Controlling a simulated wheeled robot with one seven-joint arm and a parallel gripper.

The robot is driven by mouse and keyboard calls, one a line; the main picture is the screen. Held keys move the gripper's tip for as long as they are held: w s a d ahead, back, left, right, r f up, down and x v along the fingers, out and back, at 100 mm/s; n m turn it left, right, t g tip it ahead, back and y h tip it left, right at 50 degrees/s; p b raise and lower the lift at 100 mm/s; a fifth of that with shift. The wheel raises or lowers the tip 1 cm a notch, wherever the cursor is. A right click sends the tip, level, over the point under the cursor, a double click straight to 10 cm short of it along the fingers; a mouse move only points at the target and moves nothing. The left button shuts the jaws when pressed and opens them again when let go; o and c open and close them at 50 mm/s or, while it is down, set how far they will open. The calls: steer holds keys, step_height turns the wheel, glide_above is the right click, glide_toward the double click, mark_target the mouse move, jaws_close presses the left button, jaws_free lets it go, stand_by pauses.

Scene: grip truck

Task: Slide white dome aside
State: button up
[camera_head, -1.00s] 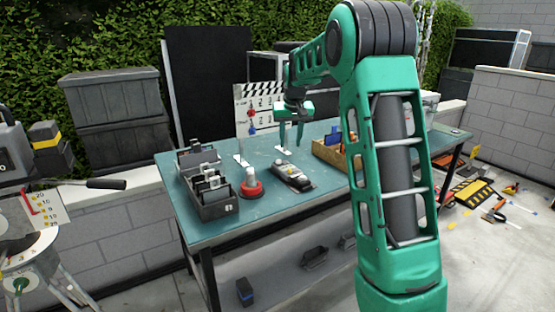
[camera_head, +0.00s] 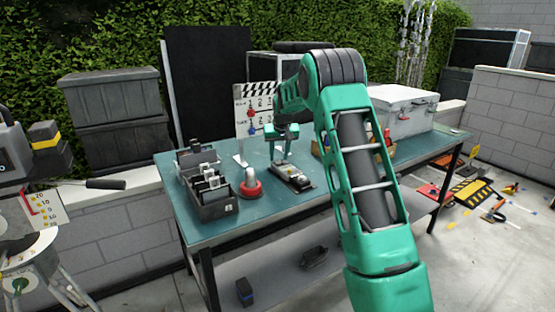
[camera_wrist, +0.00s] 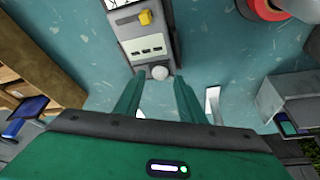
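A small white dome (camera_wrist: 160,73) sits at the near end of a grey handheld meter (camera_wrist: 150,40) with a yellow knob, which lies on the teal table. In the head view the meter (camera_head: 292,178) lies near the table's middle. My gripper (camera_wrist: 158,84) is open, with its green fingertips on either side of the dome in the wrist view. Contact with the dome cannot be told. In the head view my gripper (camera_head: 281,152) is over the far end of the meter. The dome is hard to make out there.
A red-based object with a white top (camera_head: 251,187) stands left of the meter. A dark divided tray (camera_head: 212,203) is further left. A clapperboard (camera_head: 252,108) stands behind. A wooden box (camera_wrist: 45,75) and a white case (camera_head: 403,108) are on the right side of the table.

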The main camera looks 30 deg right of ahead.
steer(key=shift+w+d+f, duration=0.1)
steer(key=shift+w+f, duration=0.15)
steer(key=shift+f, duration=0.35)
